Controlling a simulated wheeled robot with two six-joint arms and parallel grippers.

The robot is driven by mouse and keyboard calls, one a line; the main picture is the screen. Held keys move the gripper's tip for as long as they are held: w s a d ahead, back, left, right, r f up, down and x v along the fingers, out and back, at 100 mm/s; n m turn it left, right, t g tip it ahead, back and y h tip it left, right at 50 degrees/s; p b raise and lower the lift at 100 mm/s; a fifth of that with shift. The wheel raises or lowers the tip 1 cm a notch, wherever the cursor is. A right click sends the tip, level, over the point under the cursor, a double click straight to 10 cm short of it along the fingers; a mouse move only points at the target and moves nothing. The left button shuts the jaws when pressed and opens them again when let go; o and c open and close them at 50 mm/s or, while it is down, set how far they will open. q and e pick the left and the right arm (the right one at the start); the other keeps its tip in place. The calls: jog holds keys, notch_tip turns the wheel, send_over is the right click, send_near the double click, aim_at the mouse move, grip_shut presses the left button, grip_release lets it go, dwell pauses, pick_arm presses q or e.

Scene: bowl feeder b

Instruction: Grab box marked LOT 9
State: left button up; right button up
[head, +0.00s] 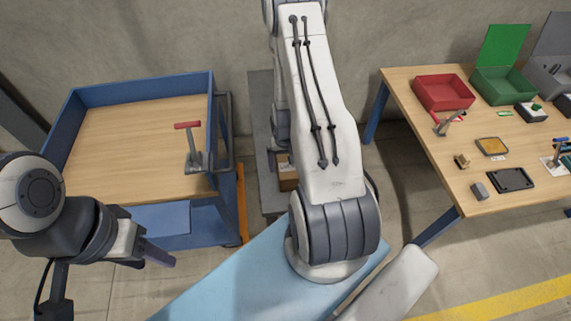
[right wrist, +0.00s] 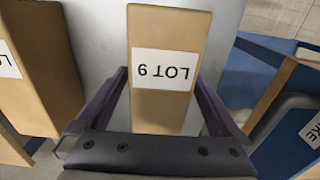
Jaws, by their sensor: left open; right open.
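The box marked LOT 9 (right wrist: 168,28) is a tan carton with a white label that reads upside down in the right wrist view. My right gripper (right wrist: 161,80) is open, with one dark finger on each side of this box. I cannot tell whether the fingers touch it. In the head view my right gripper is hidden behind my arm. A brown box (head: 287,172) shows there beside the arm on a grey surface, but I cannot tell which box it is. My left gripper (head: 158,256) is open and empty, in front of the blue-sided bench.
Another tan carton (right wrist: 42,62) with a cut-off label stands close left of the LOT 9 box. A blue-sided bench (head: 135,140) with a red-handled clamp (head: 192,150) is at left. A wooden table (head: 425,150) with red (head: 443,92) and green bins (head: 500,86) is at right.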

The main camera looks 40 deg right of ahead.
jog(key=shift+f, duration=0.35)
grip_shut()
jog(key=shift+r, duration=0.15)
